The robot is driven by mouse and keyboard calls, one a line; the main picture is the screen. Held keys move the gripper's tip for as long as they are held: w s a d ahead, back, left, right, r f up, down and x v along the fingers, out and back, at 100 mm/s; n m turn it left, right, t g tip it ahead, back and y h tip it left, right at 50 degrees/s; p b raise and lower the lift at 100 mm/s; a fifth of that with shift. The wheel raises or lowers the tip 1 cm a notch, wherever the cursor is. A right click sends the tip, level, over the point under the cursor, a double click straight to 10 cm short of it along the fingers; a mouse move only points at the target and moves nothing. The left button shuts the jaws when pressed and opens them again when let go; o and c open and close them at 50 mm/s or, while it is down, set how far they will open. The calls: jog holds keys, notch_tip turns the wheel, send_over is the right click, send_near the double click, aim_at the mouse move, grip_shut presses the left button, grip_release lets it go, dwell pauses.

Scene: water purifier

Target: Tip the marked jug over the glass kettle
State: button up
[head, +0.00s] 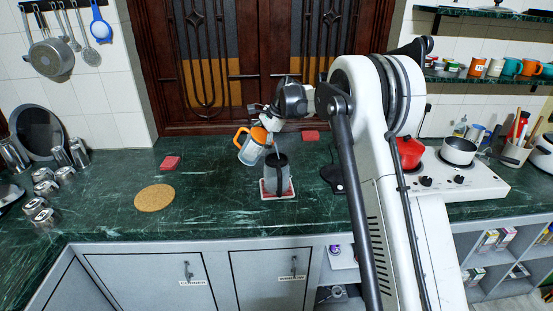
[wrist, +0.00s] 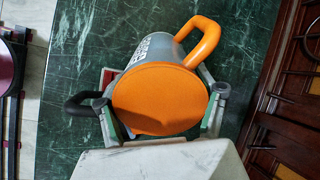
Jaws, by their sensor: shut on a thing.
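The jug is held tilted in the air, above and just left of the glass kettle (head: 281,183). The kettle stands upright with a black handle and dark top. In the wrist view only its black handle (wrist: 78,104) shows clearly.
The kettle stands on a red-edged pad (head: 264,194). A round cork mat (head: 154,198) and a red block (head: 170,162) lie to the left, with steel cups farther left. A white stove (head: 468,182) with a red pot stands right. The counter front-left is clear.

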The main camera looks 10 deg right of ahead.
jog(key=shift+s+d+r+t+y, duration=0.3)
jog(key=shift+d+r+y, duration=0.15)
jog(key=shift+d+y, duration=0.25)
dwell(2.4)
jog(key=shift+s+d+r+t+y, duration=0.15)
jog(key=shift+r+t+y, duration=0.25)
jog(key=shift+y, duration=0.5)
dwell(4.0)
